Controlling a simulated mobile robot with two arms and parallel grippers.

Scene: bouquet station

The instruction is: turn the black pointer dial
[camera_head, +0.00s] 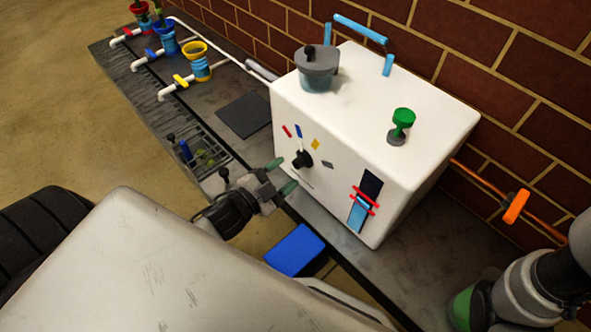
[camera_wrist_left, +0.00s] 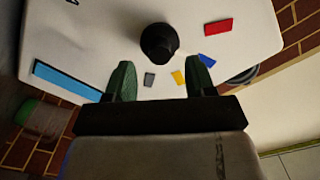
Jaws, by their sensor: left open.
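The black pointer dial (camera_head: 302,159) is on the front face of the white box (camera_head: 400,215), with red, blue, yellow and grey marks in an arc beside it. My left gripper (camera_head: 283,176) is open, just in front of the face and a little below and left of the dial. In the left wrist view the dial (camera_wrist_left: 159,43) lies beyond and between the two green fingertips (camera_wrist_left: 160,80), with nothing between them. Which mark the pointer faces is hard to tell. My right gripper (camera_head: 465,308) shows only partly at the lower right; its jaws are not clear.
A blue gauge with red bars (camera_head: 364,199) is right of the dial. A grey pot (camera_head: 316,70) and a green knob (camera_head: 402,121) are on top of the box. A blue block (camera_head: 294,250) is below my left gripper. An orange valve (camera_head: 516,206) is at the right.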

